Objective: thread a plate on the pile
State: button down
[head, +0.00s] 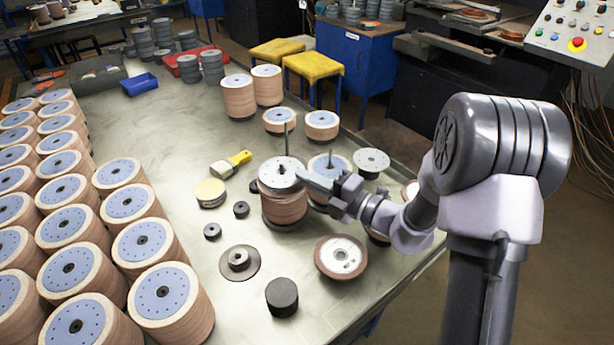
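A pile of brown flap discs (284,209) stands near the middle of the table. A thin upright rod (286,138) rises at the pile. A light grey round plate with small holes (270,178) is over the top of the pile, roughly level. Its dark centre is close to the rod; I cannot tell whether the rod passes through it, or whether the plate touches the pile. My gripper (306,181) reaches in from the right and its fingers meet the plate's right edge. The fingertips are too small to show the grip clearly.
Another grey plate (371,160) lies right of a blue-topped pile with a rod (329,164). A yellow brush (231,164), a tin (211,193), a backing disc (341,257) and a black cylinder (282,297) lie around. Rows of disc stacks (141,241) fill the left.

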jog(key=shift+f, duration=0.65)
jog(key=c, duration=1.6)
grip_release()
jog(key=shift+r, duration=0.1)
jog(key=shift+s, duration=0.1)
jog(key=p+v, duration=0.4)
jog(key=v, duration=1.3)
jog(key=shift+d+r, duration=0.1)
jog(key=shift+d, duration=0.1)
